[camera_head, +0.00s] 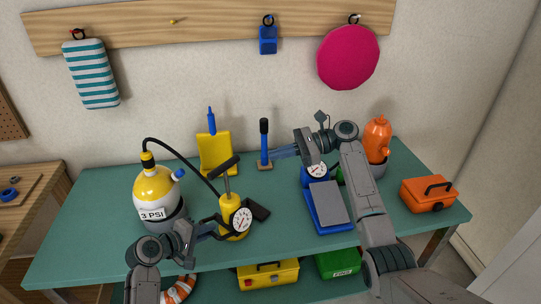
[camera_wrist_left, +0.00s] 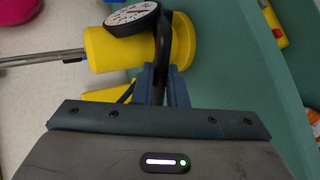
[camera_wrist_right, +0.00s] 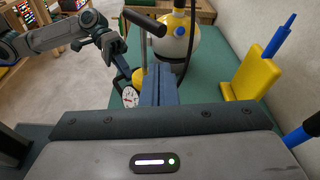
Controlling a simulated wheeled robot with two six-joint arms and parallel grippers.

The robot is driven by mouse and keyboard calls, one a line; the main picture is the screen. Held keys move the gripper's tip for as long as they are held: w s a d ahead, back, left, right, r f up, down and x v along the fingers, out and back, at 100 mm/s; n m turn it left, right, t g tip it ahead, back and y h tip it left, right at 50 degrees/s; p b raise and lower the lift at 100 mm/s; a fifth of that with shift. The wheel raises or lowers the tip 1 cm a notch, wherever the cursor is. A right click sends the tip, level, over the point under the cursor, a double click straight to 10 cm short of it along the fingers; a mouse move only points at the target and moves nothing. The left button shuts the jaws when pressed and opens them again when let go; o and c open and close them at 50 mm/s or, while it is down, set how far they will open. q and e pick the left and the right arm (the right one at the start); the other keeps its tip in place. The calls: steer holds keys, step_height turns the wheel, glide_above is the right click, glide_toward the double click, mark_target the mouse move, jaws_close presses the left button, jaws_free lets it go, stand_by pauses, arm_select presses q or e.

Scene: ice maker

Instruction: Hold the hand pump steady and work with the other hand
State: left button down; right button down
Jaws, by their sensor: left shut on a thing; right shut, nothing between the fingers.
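The yellow hand pump (camera_head: 229,203) stands on the green table with its black T-handle (camera_head: 222,166) raised on a rod. Its round white gauge (camera_head: 241,220) faces front. My left gripper (camera_head: 210,227) is shut on the pump's black side grip; the left wrist view shows this grip (camera_wrist_left: 162,50) between the fingers, beside the yellow body (camera_wrist_left: 185,42). My right gripper (camera_head: 274,153) is shut and empty, behind and right of the pump. In the right wrist view the T-handle (camera_wrist_right: 146,22) is beyond its fingers (camera_wrist_right: 158,85), apart from them.
A yellow-and-white tank (camera_head: 155,190) labelled 3 PSI stands left, with a black hose (camera_head: 185,158) arching to the pump. A blue scale-like box (camera_head: 328,205) and orange toolbox (camera_head: 428,194) are right.

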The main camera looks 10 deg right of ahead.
step_height(320, 180, up, 7)
stand_by(0.8)
